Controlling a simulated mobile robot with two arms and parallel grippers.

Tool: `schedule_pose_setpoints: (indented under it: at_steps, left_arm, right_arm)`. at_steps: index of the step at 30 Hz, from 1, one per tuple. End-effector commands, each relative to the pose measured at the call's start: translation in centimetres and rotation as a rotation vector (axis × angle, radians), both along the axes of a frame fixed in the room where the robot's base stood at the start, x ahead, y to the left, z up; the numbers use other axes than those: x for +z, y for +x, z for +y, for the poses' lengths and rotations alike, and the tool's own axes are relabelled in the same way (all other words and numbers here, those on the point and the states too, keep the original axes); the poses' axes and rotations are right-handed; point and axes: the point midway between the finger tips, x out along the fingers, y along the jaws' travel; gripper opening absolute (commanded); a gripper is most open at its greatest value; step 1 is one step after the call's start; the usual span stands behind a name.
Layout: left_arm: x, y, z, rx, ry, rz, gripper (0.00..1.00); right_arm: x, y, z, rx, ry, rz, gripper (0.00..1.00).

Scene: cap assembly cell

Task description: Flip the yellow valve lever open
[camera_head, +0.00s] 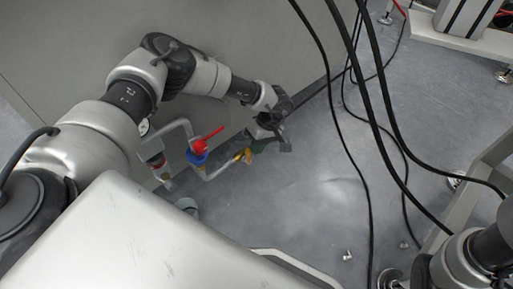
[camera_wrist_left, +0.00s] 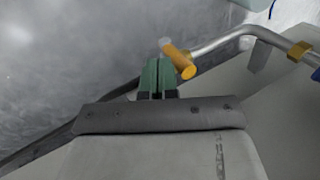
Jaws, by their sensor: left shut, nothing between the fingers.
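The yellow valve lever (camera_head: 244,156) is a small yellow piece at the right end of a grey pipe low beside the grey cabinet. In the left wrist view it is a short yellow cylinder (camera_wrist_left: 181,63) just beyond my fingertips. My left gripper (camera_head: 258,147) is beside the yellow piece. Its green fingertips (camera_wrist_left: 158,76) are together, with nothing held. In the left wrist view the yellow piece is just ahead and slightly right of them; I cannot tell whether they touch. My right gripper is not in view.
A red lever (camera_head: 211,138) on a blue valve body (camera_head: 197,158) sits on the same pipework (camera_head: 222,169), left of the yellow piece. The grey cabinet wall (camera_head: 235,45) is behind. Black cables (camera_head: 366,95) hang to the right. Open grey floor (camera_head: 315,190) lies between.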

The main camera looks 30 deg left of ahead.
Motion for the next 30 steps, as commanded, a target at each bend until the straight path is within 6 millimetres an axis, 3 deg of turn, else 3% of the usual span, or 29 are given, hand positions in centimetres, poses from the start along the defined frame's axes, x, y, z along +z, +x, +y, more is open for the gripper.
schedule_pose_setpoints:
  at_steps: [13, 30]
  left_arm:
    - [0.1, -0.2, 0.1, 0.000, -0.001, -0.002, 0.00]
    - [0.4, -0.2, 0.1, 0.001, -0.033, -0.089, 0.00]
  right_arm:
    - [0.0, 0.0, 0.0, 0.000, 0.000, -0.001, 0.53]
    - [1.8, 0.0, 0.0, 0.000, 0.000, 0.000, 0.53]
